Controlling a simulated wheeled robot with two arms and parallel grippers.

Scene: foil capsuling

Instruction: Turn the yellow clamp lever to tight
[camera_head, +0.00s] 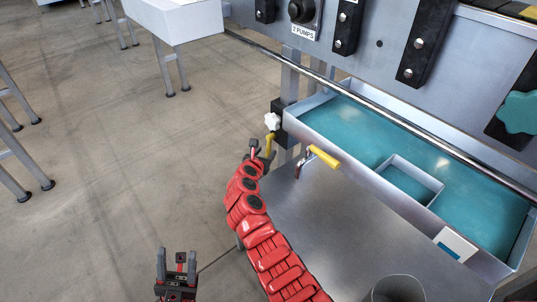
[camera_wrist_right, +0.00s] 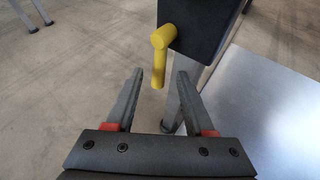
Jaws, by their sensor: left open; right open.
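The yellow clamp lever (camera_head: 269,143) hangs downward from a black clamp block (camera_head: 278,112), below a white star knob (camera_head: 272,121), at the tray's left end. In the right wrist view the lever (camera_wrist_right: 158,60) has a round hub and a straight handle pointing down. My right gripper (camera_head: 261,152) is open at the lever. In the wrist view its fingers (camera_wrist_right: 158,85) stand apart and empty, with the handle between and beyond their tips; I see no contact. My left gripper (camera_head: 177,256) is open and empty at the lower left, away from the clamp.
A round grey container (camera_head: 398,288) is at the bottom.

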